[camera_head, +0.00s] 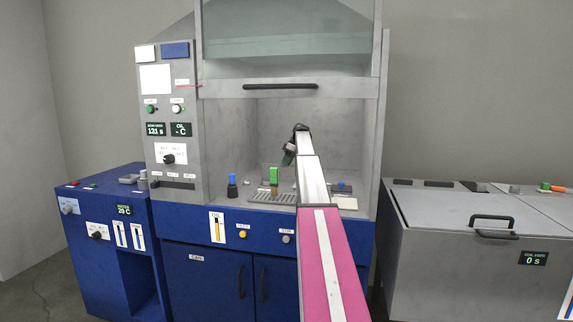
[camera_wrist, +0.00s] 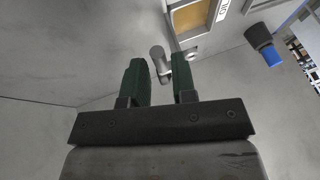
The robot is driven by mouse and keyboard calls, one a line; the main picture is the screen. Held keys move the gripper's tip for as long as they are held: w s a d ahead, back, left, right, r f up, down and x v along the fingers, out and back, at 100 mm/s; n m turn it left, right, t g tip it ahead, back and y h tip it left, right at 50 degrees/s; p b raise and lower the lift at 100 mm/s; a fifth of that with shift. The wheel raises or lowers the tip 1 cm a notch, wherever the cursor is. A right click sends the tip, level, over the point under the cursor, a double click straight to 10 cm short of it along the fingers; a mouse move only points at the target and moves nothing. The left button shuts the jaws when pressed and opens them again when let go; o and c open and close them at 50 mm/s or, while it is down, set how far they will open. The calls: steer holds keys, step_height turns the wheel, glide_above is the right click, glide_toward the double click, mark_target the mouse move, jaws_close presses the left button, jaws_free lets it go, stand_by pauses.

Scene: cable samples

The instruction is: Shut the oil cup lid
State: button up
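In the wrist view my gripper (camera_wrist: 159,62) has its two green fingers apart, with a clear gap between them. A grey rounded metal piece (camera_wrist: 158,58) shows in that gap, near the fingertips; I cannot tell whether they touch it. An amber surface in a grey frame (camera_wrist: 190,17) lies just beyond, beside a white OIL label (camera_wrist: 222,9). It looks like the oil cup; I cannot make out its lid for certain. In the head view my gripper (camera_head: 288,156) is inside the hood, and my arm hides what lies behind it.
A blue-topped dark item (camera_wrist: 263,42) stands to the right in the wrist view. In the head view, a green-topped item (camera_head: 273,175) stands near the grating (camera_head: 262,196), and a blue-topped bottle (camera_head: 232,186) is left of it. The raised sash handle (camera_head: 280,86) hangs above my arm.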

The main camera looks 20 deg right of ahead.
steer(key=shift+a+f, duration=0.1)
steer(key=shift+f, duration=0.1)
jaws_close()
steer(key=shift+s, duration=0.1)
